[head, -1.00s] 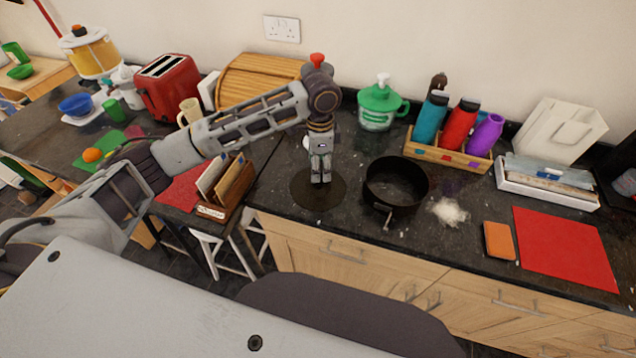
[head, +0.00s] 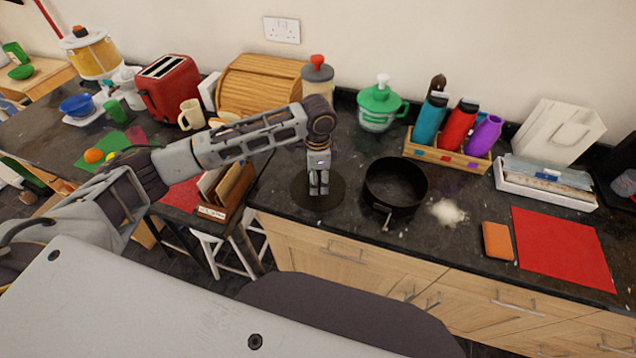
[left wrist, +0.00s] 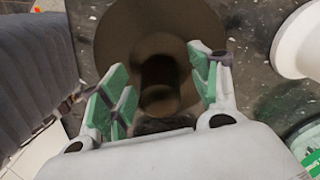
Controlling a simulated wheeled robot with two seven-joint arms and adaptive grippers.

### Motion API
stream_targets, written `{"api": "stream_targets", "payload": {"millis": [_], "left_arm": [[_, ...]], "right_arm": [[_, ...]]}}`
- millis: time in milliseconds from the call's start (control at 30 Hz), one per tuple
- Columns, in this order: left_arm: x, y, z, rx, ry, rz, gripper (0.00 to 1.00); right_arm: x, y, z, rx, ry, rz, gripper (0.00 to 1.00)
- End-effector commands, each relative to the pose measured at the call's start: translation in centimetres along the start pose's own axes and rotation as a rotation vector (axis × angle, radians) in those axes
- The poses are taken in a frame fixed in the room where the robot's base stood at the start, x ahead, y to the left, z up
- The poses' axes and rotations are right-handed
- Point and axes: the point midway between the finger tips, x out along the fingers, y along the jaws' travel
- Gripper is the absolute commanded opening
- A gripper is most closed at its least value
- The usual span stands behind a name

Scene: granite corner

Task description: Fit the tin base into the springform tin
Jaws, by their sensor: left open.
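The tin base (head: 333,197) is a flat, dark brown disc lying on the granite worktop. My left gripper (head: 319,188) points straight down over its middle. In the left wrist view the base (left wrist: 115,40) has an upright dark knob (left wrist: 158,75) at its centre. The open fingers of my left gripper (left wrist: 160,92) stand on either side of this knob, with gaps visible. The springform tin (head: 396,203) is a black ring just right of the base, upright, with its latch at the front. My right gripper is not in view.
White powder (head: 446,212) lies right of the tin. Further right are an orange block (head: 498,240) and a red mat (head: 563,248). A bottle rack (head: 447,158) and green jar (head: 380,105) stand behind. A letter rack (head: 226,195) stands left of the base.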

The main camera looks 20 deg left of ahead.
Motion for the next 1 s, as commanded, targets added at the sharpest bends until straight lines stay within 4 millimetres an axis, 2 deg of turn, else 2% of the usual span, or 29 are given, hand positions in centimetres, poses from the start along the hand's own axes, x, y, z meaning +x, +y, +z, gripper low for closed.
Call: {"api": "stream_targets", "payload": {"millis": [200, 667, 767, 1000], "left_arm": [[1.6, 0.1, 0.0, 0.001, 0.000, 0.000, 0.62], [1.7, 0.0, -0.1, 0.001, 0.001, 0.000, 0.62], [1.7, 0.0, -0.1, 0.001, 0.001, 0.000, 0.52], [1.7, 0.0, -0.1, 0.002, 0.001, -0.001, 0.21]], "right_arm": [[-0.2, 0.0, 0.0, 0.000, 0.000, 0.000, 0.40], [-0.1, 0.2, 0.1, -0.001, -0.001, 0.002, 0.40], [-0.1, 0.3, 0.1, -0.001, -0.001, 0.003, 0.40], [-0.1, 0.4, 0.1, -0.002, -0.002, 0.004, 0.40]]}}
